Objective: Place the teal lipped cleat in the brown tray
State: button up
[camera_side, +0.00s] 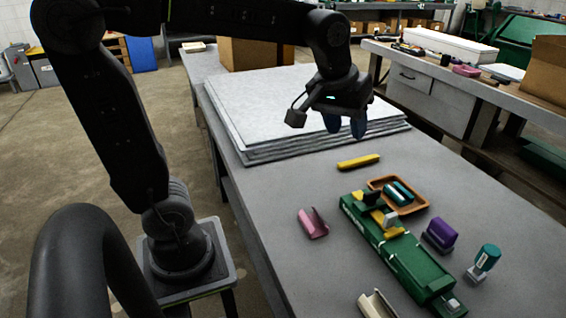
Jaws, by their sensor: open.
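The brown tray (423,203) sits on the grey table, behind the green machine. A teal ridged piece (399,191), which looks like the lipped cleat, lies inside the tray. Another teal piece (488,256) stands tilted on a small grey block at the right; its exact shape is too small to tell. My gripper (345,130) is open and empty, with dark blue fingers pointing down. It is raised in front of the stacked sheets, up and left of the tray and apart from both teal pieces.
The long green machine (408,258) with yellow parts borders the tray's near side. A yellow bar (358,162), a pink channel piece (313,223), a purple block (440,234) and a cream channel piece (377,304) lie around it. Stacked grey sheets (290,105) fill the table's far end.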

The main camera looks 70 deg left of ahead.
jog(key=s+f+m+t, duration=0.1)
jog(key=s+f+m, duration=0.1)
jog(key=s, duration=0.4)
jog(key=s+d+f+m, duration=0.1)
jog(key=s+f+m, duration=0.1)
jog(key=s, duration=0.5)
jog(key=shift+d+f+m+t, duration=0.2)
jog(key=shift+d+m+t, duration=0.15)
jog(key=shift+m, duration=0.55)
